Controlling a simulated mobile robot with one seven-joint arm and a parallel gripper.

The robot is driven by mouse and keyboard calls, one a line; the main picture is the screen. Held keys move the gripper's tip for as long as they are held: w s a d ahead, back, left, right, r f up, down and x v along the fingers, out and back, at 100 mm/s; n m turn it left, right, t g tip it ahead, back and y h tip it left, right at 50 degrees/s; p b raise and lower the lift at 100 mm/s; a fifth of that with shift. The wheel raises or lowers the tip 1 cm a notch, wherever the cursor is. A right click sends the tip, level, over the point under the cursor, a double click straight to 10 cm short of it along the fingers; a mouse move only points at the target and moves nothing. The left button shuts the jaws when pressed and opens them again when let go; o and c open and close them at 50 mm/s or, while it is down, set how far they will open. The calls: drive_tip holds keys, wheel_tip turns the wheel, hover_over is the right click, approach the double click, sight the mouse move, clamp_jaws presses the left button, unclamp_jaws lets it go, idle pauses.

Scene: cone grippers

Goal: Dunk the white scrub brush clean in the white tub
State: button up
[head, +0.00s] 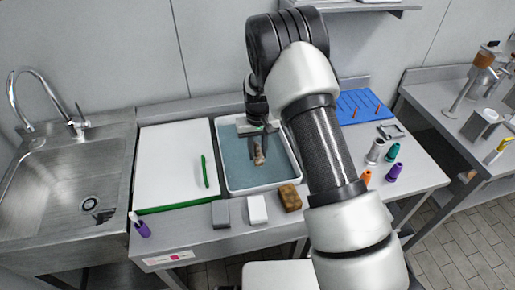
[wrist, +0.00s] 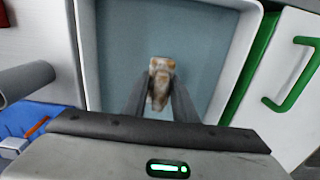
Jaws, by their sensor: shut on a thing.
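The white tub (head: 228,183) stands on the counter and holds blue-grey water. My gripper (head: 257,145) points down over the inside of the tub. It is shut on the white scrub brush (head: 259,158), which shows brown stains. The wrist view shows the brush (wrist: 161,66) between the two fingertips of my gripper (wrist: 160,84), against the water inside the tub (wrist: 88,50). My fingers hide part of the brush. I cannot tell whether its lower end touches the water.
Left of the tub lies a white board (head: 165,165) with a green handle-like piece (head: 204,171). A grey block (head: 220,214), a white block (head: 257,209) and a brown sponge (head: 290,197) line the front edge. Several coloured bottles (head: 393,152) and a blue rack (head: 356,106) stand right.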

sight(257, 145)
drive_tip(key=shift+f+b, duration=1.65)
drive_tip(key=shift+f, duration=2.05)
drive_tip(key=shift+r+p, duration=3.2)
drive_tip(key=shift+r, duration=3.45)
drive_tip(key=shift+r+p, duration=0.65)
drive_tip(key=shift+r, duration=1.35)
